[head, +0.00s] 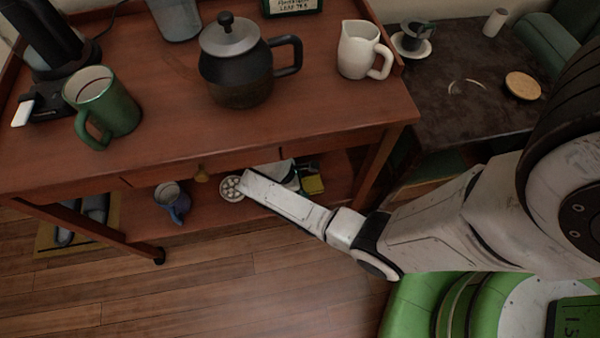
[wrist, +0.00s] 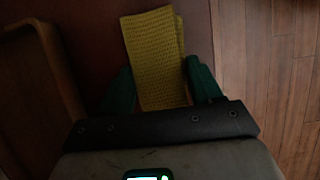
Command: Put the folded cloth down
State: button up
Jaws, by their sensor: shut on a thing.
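The folded cloth (wrist: 155,55) is yellow with a waffle texture. In the wrist view it sits between the two green fingers of my gripper (wrist: 162,92), which is shut on it, and its far part sticks out beyond the fingertips. In the head view the yellow cloth (head: 313,186) shows small beside the gripper, at the lower shelf (head: 225,222) of the wooden cart. My arm partly hides this spot. I cannot tell whether the cloth touches the shelf.
The shelf's front edge and floor (wrist: 270,70) lie right in the wrist view; a brown rimmed object (wrist: 60,70) is left. The cart top (head: 180,115) overhangs, holding a teapot (head: 236,65).

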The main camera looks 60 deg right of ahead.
jog(key=o, duration=0.8)
jog(key=shift+s+a+f, duration=0.15)
jog(key=shift+s+f, duration=0.1)
jog(key=shift+f, duration=0.45)
jog(key=shift+o, duration=1.1)
jog(key=shift+r, duration=0.35)
jog(key=p+v, duration=0.1)
jog(key=v, duration=0.2)
jog(key=p+v, duration=0.2)
jog(key=v, duration=0.1)
jog(key=shift+w+a, duration=0.1)
jog(key=shift+w, duration=0.4)
jog(key=w+a, duration=0.2)
jog(key=w, duration=0.1)
jog(key=w+a, duration=0.4)
jog(key=w, duration=0.1)
jog(key=shift+w+a, duration=0.35)
